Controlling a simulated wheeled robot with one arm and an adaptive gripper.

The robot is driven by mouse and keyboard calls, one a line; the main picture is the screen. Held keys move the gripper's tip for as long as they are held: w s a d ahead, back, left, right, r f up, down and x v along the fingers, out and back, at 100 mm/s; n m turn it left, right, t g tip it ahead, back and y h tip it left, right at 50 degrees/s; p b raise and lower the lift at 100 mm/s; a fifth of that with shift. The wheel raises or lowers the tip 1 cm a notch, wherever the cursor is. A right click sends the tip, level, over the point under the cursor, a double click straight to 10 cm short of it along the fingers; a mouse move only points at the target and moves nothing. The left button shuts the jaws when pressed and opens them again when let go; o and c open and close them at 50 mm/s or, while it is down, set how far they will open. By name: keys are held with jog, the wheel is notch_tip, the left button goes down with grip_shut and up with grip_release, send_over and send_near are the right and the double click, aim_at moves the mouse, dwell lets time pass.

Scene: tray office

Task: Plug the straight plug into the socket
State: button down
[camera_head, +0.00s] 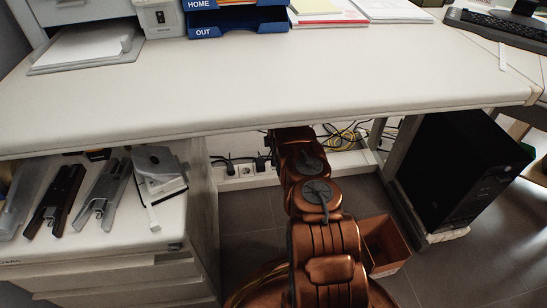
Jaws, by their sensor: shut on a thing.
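A white socket strip (240,182) lies low under the desk, left of my copper arm. A black plug (229,167) sits at its left part, and another black plug (261,164) is farther right, close to my arm. A socket face (246,170) between them looks empty. I cannot tell which plug, if either, is the straight one. My arm reaches forward under the desk's front edge. My gripper is hidden behind the arm links and the desk, so its hold and its distance from the strip do not show.
The white desk top (290,85) overhangs the strip. A drawer cabinet (110,265) stands left, a black computer case (455,170) right. Yellow and black cables (345,137) lie behind my arm. An orange-brown bin (388,243) stands on the floor to its right.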

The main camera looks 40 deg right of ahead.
jog(key=shift+f, duration=2)
dwell(4.9)
jog(key=c, duration=0.9)
grip_release()
jog(key=shift+o, duration=0.2)
